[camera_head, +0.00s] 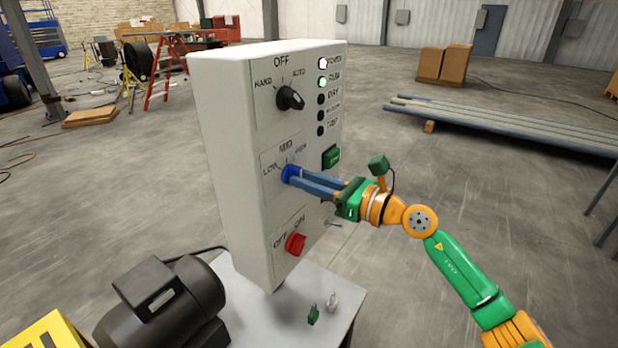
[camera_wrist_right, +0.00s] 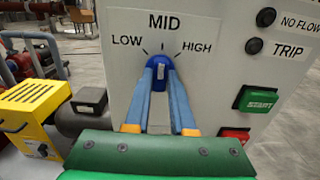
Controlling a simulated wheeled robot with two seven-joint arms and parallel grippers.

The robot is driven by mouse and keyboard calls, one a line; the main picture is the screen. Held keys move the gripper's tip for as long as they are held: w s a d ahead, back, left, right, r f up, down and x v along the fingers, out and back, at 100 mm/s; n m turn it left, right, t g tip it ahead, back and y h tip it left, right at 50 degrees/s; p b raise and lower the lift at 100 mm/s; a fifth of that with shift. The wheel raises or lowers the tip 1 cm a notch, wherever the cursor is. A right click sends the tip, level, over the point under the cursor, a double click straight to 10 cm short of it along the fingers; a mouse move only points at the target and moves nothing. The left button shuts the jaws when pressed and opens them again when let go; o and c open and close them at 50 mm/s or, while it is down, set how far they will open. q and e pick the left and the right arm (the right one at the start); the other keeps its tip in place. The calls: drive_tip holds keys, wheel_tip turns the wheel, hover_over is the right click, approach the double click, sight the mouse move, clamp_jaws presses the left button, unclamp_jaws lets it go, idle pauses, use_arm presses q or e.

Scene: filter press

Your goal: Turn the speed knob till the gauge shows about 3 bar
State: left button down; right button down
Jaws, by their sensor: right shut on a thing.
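The blue speed knob (camera_head: 288,172) sits on the middle plate of the white control box, under the words LOW, MID and HIGH. It also shows in the right wrist view (camera_wrist_right: 156,62), with its grip roughly upright, near the MID mark. My right gripper (camera_head: 296,176) reaches in from the right, its two long blue fingers closed on the knob's two sides. In the right wrist view the fingertips (camera_wrist_right: 160,76) cover part of the knob. No gauge shows in either view. My left gripper is not in view.
The control box (camera_head: 221,130) carries a black selector (camera_head: 290,98) above and a red OFF/ON switch (camera_head: 295,243) below. A green START button (camera_wrist_right: 257,99) is right of the knob. A dark motor (camera_head: 165,303) and yellow unit (camera_wrist_right: 35,108) stand left.

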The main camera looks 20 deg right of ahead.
idle(0.3)
drive_tip(key=c, duration=0.8)
unclamp_jaws()
drive_tip(key=shift+o, duration=0.2)
drive_tip(key=shift+w+a, duration=0.1)
drive_tip(key=shift+w, duration=0.05)
drive_tip(key=b+v, duration=0.4)
drive_tip(key=v, duration=0.3)
drive_tip(key=shift+b, duration=0.35)
